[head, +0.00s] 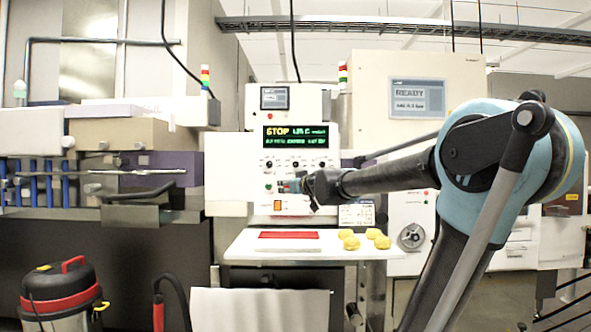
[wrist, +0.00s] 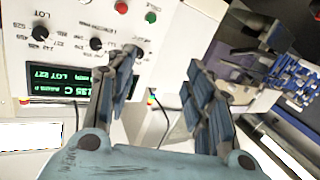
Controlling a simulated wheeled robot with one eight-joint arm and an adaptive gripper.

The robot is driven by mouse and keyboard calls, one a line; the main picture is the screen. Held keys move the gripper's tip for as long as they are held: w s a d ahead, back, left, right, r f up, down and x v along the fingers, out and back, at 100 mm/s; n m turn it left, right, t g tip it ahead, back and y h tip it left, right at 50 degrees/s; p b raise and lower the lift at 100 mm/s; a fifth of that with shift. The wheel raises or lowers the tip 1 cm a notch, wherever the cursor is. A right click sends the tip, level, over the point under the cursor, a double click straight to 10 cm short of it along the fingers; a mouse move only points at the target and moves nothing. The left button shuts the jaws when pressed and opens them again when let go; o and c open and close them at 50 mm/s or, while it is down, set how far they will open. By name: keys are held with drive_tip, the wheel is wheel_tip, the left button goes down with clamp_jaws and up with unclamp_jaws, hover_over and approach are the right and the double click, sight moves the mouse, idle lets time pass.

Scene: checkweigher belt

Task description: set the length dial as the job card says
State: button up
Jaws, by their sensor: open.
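The control panel shows in the head view with a row of dials (head: 295,163) under a lit display (head: 296,137) reading "STOP" in yellow. In the wrist view the panel is turned round, with a dial marked LOT (wrist: 40,32), a middle dial (wrist: 97,44) and a third dial beside the left finger, partly hidden. The dial labels and settings are too small to read surely. My gripper (head: 285,186) is in front of the panel, below the dials. In the wrist view my gripper (wrist: 162,72) is open and empty, its left finger overlapping the panel's edge. I cannot make out a job card surely.
A white shelf (head: 245,246) below the panel holds a red pad (head: 289,235) and several yellow lumps (head: 349,240). A green button (wrist: 151,17) and a red one (wrist: 121,6) sit near the dials. A cabinet screen (head: 417,97) reads "READY".

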drive_tip(key=w+r+m+t+h, duration=0.2)
drive_tip(key=w+r+h, duration=0.1)
drive_tip(key=w+r, duration=0.3)
drive_tip(key=m+h, duration=0.2)
drive_tip(key=h, duration=0.2)
approach(296, 164)
drive_tip(key=w, duration=0.8)
drive_tip(key=shift+w+f, duration=0.25)
drive_tip(key=shift+w, duration=0.1)
drive_tip(key=c, duration=1.1)
